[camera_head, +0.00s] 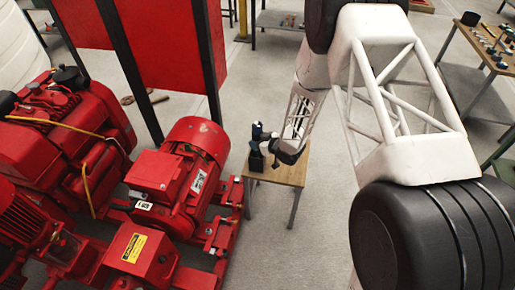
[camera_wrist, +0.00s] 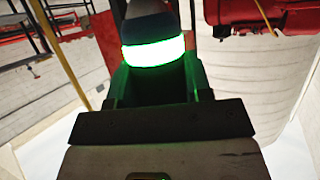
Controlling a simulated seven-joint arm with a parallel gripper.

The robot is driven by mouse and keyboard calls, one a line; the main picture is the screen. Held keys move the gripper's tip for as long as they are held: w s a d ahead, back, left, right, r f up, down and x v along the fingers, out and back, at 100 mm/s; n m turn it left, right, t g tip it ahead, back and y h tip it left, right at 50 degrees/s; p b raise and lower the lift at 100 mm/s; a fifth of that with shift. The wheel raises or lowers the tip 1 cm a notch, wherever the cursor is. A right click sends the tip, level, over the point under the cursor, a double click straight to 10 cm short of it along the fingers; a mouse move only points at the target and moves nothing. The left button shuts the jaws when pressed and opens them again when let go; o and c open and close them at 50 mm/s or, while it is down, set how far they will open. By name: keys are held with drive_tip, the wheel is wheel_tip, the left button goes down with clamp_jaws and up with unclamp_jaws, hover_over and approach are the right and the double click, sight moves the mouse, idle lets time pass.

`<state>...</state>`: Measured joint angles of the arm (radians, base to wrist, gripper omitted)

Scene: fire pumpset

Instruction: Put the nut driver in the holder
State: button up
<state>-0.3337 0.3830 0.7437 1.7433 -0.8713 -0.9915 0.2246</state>
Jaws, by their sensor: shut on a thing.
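The nut driver (camera_wrist: 152,22) shows in the wrist view as a grey rounded body with a brightly glowing green band. My gripper (camera_wrist: 154,80) is shut on it, with dark fingers on either side lit green. In the head view, the nut driver (camera_head: 257,131) is a small dark blue shape at the end of my arm. My gripper (camera_head: 273,143) is small and dark there, above the left part of a small wooden table. A dark block, seemingly the holder (camera_head: 256,161), stands on the table's left edge just below the tool. Whether the tool touches it I cannot tell.
The small wooden table (camera_head: 289,173) has a bare top at its right. The red pump set (camera_head: 170,180) stands close to its left, with red panels behind. Open floor lies in front of the table. Another table with tools (camera_head: 480,45) is at the far right.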

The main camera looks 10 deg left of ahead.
drive_tip(key=shift+f, duration=0.1)
idle(0.3)
drive_tip(key=shift+f, duration=2.1)
drive_tip(key=o, duration=1.1)
drive_tip(key=shift+s+d+r, duration=0.1)
drive_tip(key=shift+r, duration=0.1)
drive_tip(key=v, duration=1.1)
drive_tip(key=shift+s+d, duration=0.2)
drive_tip(key=shift+d, duration=0.1)
